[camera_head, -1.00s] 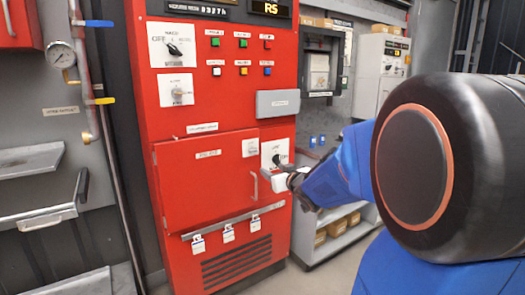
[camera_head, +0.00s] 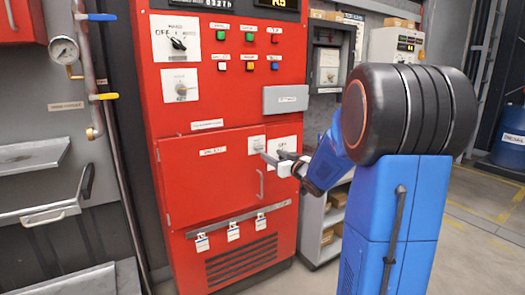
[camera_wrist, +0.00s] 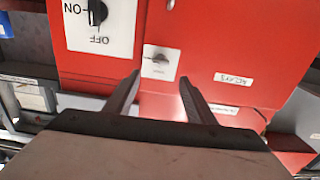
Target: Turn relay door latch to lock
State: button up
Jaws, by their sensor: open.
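The relay door (camera_head: 205,180) is a red panel on the front of the red cabinet and looks closed. Its latch (camera_head: 257,143) is a small dark knob on a white plate at the door's upper right. In the wrist view, which is upside down, the latch (camera_wrist: 160,59) lies just ahead of the fingertips, roughly midway between them. My gripper (camera_head: 268,158) is in front of the cabinet just below the latch. In the wrist view my gripper (camera_wrist: 161,78) is open with nothing between its fingers, apart from the knob.
An ON-OFF switch plate (camera_wrist: 98,22) is close beside the latch, partly behind my gripper in the head view. A door handle (camera_head: 261,183) is below. A grey box (camera_head: 285,99) juts out above. A rail with tags (camera_head: 232,223) runs under the door.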

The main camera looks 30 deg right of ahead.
aim_at(260, 148)
jog(key=w, duration=0.9)
jog(key=shift+a, duration=0.15)
jog(key=c, duration=1)
